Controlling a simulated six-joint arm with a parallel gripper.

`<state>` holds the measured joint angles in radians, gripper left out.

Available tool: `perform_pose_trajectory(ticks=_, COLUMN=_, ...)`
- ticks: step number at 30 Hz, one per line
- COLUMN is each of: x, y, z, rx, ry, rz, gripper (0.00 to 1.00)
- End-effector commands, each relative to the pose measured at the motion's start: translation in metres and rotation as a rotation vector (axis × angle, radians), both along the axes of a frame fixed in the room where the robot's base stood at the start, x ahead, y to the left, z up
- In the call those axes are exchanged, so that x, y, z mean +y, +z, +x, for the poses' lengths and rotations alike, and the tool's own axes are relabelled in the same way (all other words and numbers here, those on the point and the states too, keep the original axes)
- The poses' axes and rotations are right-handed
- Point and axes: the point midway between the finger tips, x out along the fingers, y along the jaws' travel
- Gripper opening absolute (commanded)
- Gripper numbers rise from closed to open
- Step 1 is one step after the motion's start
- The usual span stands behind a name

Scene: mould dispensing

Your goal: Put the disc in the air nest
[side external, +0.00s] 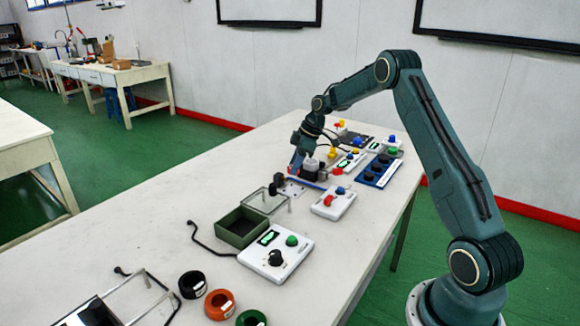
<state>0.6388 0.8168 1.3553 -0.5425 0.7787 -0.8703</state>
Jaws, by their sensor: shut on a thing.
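My gripper (297,172) is in the middle of the long white table, pointing down, low over a small light plate (291,188). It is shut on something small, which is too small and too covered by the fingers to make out. I cannot clearly pick out the disc or the air nest. A small dark block with a pale top (309,168) stands right beside the gripper.
White control boxes with coloured knobs (333,203) and a blue panel with dark knobs (376,170) lie to the right. A green open box (242,228), a larger control box (276,251) and black, orange and green rings (220,304) lie nearer. The table's left middle is clear.

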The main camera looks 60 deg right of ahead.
Motion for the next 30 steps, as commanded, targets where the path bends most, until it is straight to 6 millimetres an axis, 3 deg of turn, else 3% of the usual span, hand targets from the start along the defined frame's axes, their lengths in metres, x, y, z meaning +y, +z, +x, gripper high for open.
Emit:
perform_pose_trajectory(ticks=18, x=0.000, y=-0.051, z=0.000, rx=0.001, ry=0.000, rz=0.001, gripper=0.14)
perform_pose_trajectory(ticks=30, x=0.000, y=-0.063, z=0.000, rx=0.000, ry=0.001, rz=0.000, gripper=0.14)
